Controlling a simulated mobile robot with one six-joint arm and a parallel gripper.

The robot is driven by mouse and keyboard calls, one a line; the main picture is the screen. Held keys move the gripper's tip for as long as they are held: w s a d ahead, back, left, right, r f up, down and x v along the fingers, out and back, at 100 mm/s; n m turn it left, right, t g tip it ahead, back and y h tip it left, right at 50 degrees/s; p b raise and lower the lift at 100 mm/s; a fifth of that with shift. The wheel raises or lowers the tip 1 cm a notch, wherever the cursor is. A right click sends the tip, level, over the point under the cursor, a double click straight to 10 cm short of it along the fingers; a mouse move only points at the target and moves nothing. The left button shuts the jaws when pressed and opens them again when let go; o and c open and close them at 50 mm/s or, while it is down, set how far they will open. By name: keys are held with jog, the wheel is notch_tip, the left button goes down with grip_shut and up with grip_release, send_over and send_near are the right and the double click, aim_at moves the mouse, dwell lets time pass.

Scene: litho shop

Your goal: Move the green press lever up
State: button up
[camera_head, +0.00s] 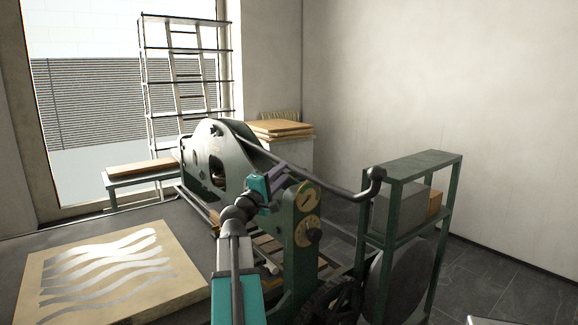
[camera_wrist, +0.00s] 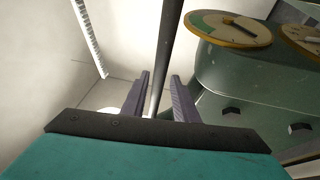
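The press lever is a long dark grey bar (camera_head: 335,187) with a rounded knob (camera_head: 376,174) at its right end. It slopes down from the top of the green press (camera_head: 232,150) toward the right, then bends up to the knob. My gripper (camera_head: 283,170) is at the bar's middle stretch, beside the brass dials. In the wrist view, the bar (camera_wrist: 170,35) runs down between the two purple fingers of my gripper (camera_wrist: 158,95), with a gap on each side. The fingers are open. The bar's lower end is hidden behind my gripper body.
Two brass dials (camera_head: 306,230) sit on the green press post, close right of my gripper. A green shelf rack (camera_head: 410,168) with boxes stands at the right, near the knob. A printed stone slab (camera_head: 60,300) lies at the left. The wall behind the lever is clear.

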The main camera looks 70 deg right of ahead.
aim_at(288, 168)
jog(key=shift+p+x, duration=0.6)
jog(key=shift+x, duration=2.35)
grip_shut()
